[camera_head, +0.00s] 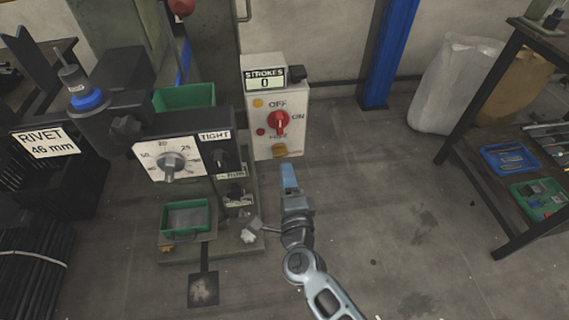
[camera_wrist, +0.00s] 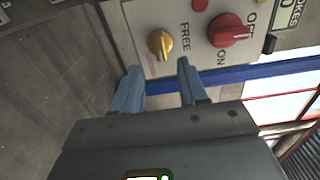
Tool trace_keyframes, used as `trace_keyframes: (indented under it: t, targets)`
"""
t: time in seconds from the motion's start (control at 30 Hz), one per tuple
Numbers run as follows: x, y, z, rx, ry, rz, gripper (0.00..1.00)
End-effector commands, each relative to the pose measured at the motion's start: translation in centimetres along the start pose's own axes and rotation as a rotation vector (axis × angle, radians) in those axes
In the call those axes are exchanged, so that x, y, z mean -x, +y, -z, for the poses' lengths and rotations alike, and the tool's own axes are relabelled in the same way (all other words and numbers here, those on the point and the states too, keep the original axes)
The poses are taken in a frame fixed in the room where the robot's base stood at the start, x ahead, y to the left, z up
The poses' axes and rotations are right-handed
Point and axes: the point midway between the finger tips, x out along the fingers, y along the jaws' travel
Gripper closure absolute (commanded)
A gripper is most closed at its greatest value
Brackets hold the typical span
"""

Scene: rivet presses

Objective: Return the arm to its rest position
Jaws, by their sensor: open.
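My gripper (camera_head: 289,178) is at the end of my arm, which is stretched forward in the middle of the head view. Its blue fingers point at the lower part of the white control box (camera_head: 293,97). In the wrist view my gripper (camera_wrist: 160,80) is open, with nothing between its two blue fingers. The yellow knob (camera_wrist: 160,43) marked FREE and the red knob (camera_wrist: 231,30) marked ON and OFF lie beyond the fingertips, and I see no contact. The red knob (camera_head: 279,123) and the yellow knob (camera_head: 279,150) also show in the head view. The display reads STROKES 0.
The rivet press (camera_head: 128,158), with a dial and a TIGHT label, stands left of my arm. A green tray (camera_head: 187,218) sits at its base. A blue post (camera_head: 388,55) and a shelf table (camera_head: 480,135) are to the right. Floor between is clear.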

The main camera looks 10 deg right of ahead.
Motion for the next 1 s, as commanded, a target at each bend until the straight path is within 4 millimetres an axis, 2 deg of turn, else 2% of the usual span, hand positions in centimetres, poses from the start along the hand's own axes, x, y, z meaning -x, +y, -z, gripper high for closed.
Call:
trace_keyframes:
  t: [0.1, 0.2, 0.8, 0.9, 1.0]
  targets:
    - [1.4, 0.0, 0.0, 0.000, -0.001, -0.001, 0.57]
    - [1.9, 0.0, 0.0, 0.000, 0.000, 0.000, 0.57]
    - [2.3, 0.0, 0.2, 0.007, 0.000, 0.000, 0.57]
    - [3.8, -0.2, 1.2, 0.051, 0.000, -0.001, 0.57]
    - [6.9, -0.8, 3.0, 0.144, -0.003, 0.000, 0.57]
